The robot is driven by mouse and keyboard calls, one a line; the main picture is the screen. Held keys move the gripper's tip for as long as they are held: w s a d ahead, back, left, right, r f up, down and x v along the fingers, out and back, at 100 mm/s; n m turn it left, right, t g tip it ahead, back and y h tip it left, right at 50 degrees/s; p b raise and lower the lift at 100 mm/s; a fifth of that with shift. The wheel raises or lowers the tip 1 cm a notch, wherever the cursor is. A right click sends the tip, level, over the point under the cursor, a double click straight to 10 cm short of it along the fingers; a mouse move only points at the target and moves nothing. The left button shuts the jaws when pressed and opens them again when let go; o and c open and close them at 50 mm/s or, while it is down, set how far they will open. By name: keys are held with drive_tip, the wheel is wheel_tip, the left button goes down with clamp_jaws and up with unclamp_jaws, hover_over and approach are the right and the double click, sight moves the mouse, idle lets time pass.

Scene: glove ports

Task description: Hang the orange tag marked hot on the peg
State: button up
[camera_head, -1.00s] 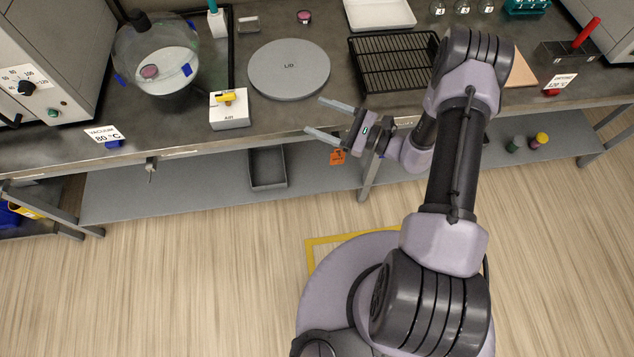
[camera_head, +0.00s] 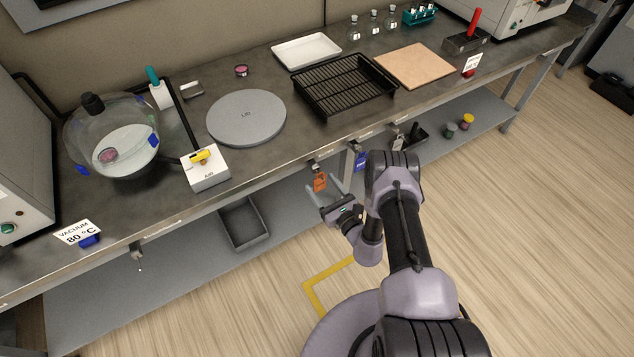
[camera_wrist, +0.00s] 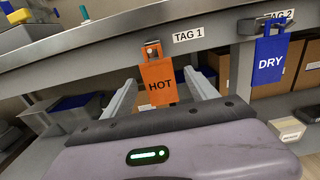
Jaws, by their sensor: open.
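An empty peg (camera_head: 137,253) is on the front edge at the left.
A blue DRY tag (camera_wrist: 269,60) hangs to the right, and a pale tag (camera_head: 398,143) further along. The lower shelf holds a grey bin (camera_head: 243,223). An AIR valve block (camera_head: 206,168) stands near the bench's front edge. The floor in front is clear.

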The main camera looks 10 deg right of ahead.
sight(320, 182)
drive_tip(key=b+x, duration=0.1)
drive_tip(key=x, duration=0.3)
drive_tip(key=shift+w+a, duration=0.15)
drive_tip(key=shift+w, duration=0.15)
drive_tip(key=shift+c, duration=0.5)
drive_tip(key=c, duration=1.3)
drive_tip(key=shift+r, duration=0.35)
drive_tip(key=shift+p+v, duration=0.35)
drive_tip(key=shift+v, duration=0.5)
